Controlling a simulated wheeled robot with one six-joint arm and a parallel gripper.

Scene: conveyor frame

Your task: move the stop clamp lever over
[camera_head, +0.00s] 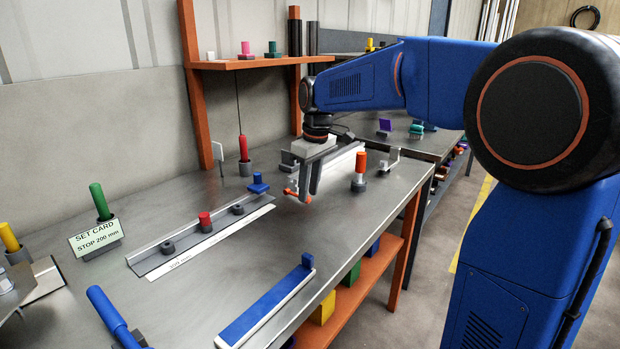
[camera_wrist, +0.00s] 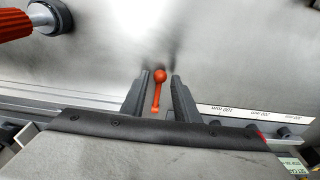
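The orange lever with a ball tip (camera_head: 292,191) is by my gripper (camera_head: 309,188) in the head view, partly hidden by a finger. In the wrist view the lever (camera_wrist: 157,92) lies between the two grey fingers of my gripper (camera_wrist: 160,80). A gap shows on each side of it, so my gripper looks open and around the lever. The lever's base is hidden behind the gripper body. A rail (camera_head: 172,263) with a red knob (camera_head: 205,221) and dark round parts lies on the bench. A set card (camera_head: 95,238) reads "STOP 200 mm".
An orange-topped post (camera_head: 360,167) stands right of my gripper. A red-handled tool (camera_head: 243,149) stands upright in a holder to the left. A blue-topped bar (camera_head: 266,305) lies along the front edge. Bare bench (camera_head: 285,245) lies between it and the rail.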

